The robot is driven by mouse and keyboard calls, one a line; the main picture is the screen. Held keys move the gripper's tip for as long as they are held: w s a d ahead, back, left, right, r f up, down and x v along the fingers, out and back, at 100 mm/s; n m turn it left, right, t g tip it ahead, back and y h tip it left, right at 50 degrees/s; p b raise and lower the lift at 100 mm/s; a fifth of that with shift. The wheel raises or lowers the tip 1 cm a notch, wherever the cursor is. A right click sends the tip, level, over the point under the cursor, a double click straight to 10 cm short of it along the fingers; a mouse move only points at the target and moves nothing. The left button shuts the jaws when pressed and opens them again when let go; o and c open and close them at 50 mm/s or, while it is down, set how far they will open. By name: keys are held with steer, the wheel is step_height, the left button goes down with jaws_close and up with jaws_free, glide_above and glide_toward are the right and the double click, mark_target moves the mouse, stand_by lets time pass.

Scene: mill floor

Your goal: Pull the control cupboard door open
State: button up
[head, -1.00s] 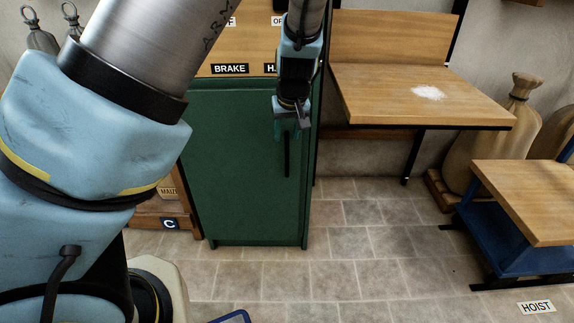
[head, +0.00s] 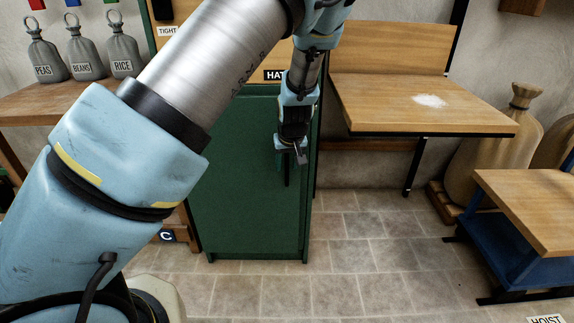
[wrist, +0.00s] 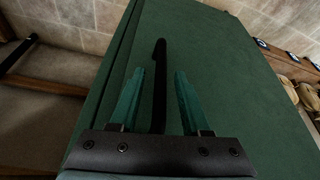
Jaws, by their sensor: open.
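The control cupboard (head: 240,190) is dark green and stands below the wooden panel in the head view. Its door looks shut. A black vertical bar handle (wrist: 160,75) is near one edge of the door; in the head view my gripper hides most of it. My gripper (head: 295,157) is in front of the handle's upper part. In the wrist view its two green fingers (wrist: 158,80) are open, with the handle lying between them in the picture. I cannot tell how far the fingertips are from the door. The gripper holds nothing.
A wooden wall table (head: 420,100) with a white powder patch is right of the cupboard. A blue-framed wooden bench (head: 530,200) and sacks (head: 490,150) stand at the far right. Small labelled sacks (head: 85,55) sit on a left shelf. The tiled floor (head: 370,260) in front is clear.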

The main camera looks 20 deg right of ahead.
jaws_close()
stand_by(0.3)
stand_by(1.1)
